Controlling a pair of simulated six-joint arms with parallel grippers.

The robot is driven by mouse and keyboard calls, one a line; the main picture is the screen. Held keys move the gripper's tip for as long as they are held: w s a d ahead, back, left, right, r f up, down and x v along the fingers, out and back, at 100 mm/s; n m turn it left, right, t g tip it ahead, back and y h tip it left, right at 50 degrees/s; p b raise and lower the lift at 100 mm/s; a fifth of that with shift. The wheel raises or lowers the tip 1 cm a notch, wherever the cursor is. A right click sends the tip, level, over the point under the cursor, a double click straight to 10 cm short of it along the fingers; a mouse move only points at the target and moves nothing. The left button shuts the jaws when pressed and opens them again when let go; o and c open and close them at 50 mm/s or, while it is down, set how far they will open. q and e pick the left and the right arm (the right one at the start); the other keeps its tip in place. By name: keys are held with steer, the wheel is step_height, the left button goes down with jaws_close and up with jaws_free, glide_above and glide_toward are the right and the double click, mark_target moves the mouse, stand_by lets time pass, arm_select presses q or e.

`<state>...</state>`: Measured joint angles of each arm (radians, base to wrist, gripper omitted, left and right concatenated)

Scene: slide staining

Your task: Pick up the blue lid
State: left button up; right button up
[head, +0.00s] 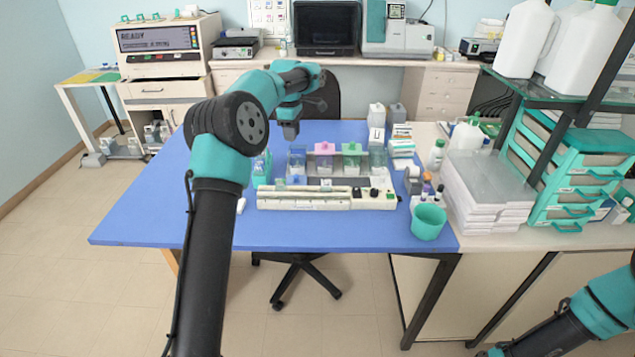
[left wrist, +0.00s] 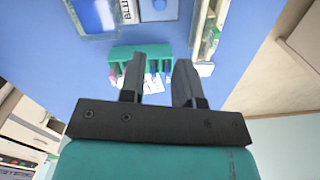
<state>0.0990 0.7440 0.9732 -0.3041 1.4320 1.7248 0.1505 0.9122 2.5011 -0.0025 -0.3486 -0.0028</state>
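My left gripper (head: 291,131) hangs over the blue table, just above and behind the left end of the row of staining jars. In the left wrist view its two fingers (left wrist: 160,72) stand apart with nothing held between them. A label reading "BLU" (left wrist: 127,10) and a pale round knob (left wrist: 160,5) show at the top edge there, cut off by the frame. In the head view the jars include one with a pink lid (head: 325,148) and one with a green lid (head: 352,148). I cannot clearly make out the blue lid at the leftmost jar (head: 297,160). My right gripper is out of view.
A teal tube rack (head: 261,168) stands left of the jars; it also shows beyond the fingers (left wrist: 140,53). A white staining device (head: 310,200) lies in front of the jars. A green cup (head: 428,222) and bottles stand right. The table's left side is clear.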

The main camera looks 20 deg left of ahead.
arm_select(q)
steer(key=shift+w+r+n, duration=0.25)
steer(key=shift+r+n, duration=0.05)
glide_above(296, 176)
steer(key=f, duration=1.2)
steer(key=shift+w+a+f, duration=0.1)
steer(key=shift+w+a, duration=0.1)
steer(key=shift+a, duration=0.2)
steer(key=shift+s+d+f, duration=0.1)
steer(key=shift+d+f, duration=0.1)
steer(key=shift+f, duration=1.1)
steer(key=shift+d+f, duration=0.2)
steer(key=shift+f, duration=1.1)
